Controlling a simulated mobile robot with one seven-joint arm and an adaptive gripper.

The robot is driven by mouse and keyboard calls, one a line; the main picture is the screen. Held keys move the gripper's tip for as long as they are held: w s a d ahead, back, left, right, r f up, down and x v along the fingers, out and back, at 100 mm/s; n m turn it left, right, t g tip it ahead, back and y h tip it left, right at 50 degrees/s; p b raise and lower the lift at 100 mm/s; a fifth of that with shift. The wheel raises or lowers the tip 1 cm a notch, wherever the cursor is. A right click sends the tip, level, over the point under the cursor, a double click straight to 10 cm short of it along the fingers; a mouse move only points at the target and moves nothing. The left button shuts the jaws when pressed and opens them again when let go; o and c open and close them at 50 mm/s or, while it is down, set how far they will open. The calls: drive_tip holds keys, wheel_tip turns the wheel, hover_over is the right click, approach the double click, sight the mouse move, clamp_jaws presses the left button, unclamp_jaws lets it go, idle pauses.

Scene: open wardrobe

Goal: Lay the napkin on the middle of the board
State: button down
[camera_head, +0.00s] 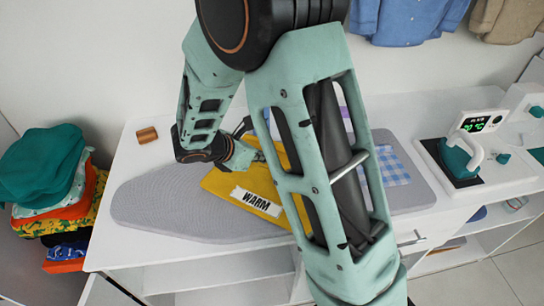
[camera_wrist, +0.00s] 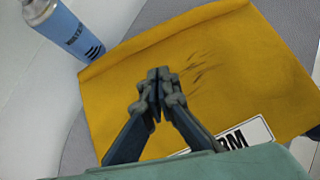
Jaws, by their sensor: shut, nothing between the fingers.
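The grey padded board (camera_head: 165,205) lies on the white worktop. A yellow cloth, which I take as the napkin (camera_head: 226,186), lies spread near the board's middle, with a white "WARM" label (camera_head: 257,201). My arm hides its right part. In the wrist view the napkin (camera_wrist: 255,70) looks mostly flat, with dark creases and a folded or raised left edge. My gripper (camera_wrist: 158,75) is shut and empty, over the napkin; I cannot tell whether the tips touch it. In the head view my gripper (camera_head: 258,157) is by the cloth's upper part.
A blue-and-white checked cloth (camera_head: 396,165) lies on the board's right part. A teal iron (camera_head: 460,157) rests at the right. Folded clothes (camera_head: 45,170) are stacked left. The board's left end is clear.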

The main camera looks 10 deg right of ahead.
drive_tip(key=v, duration=0.5)
drive_tip(key=shift+s+a+r, duration=0.1)
idle(0.3)
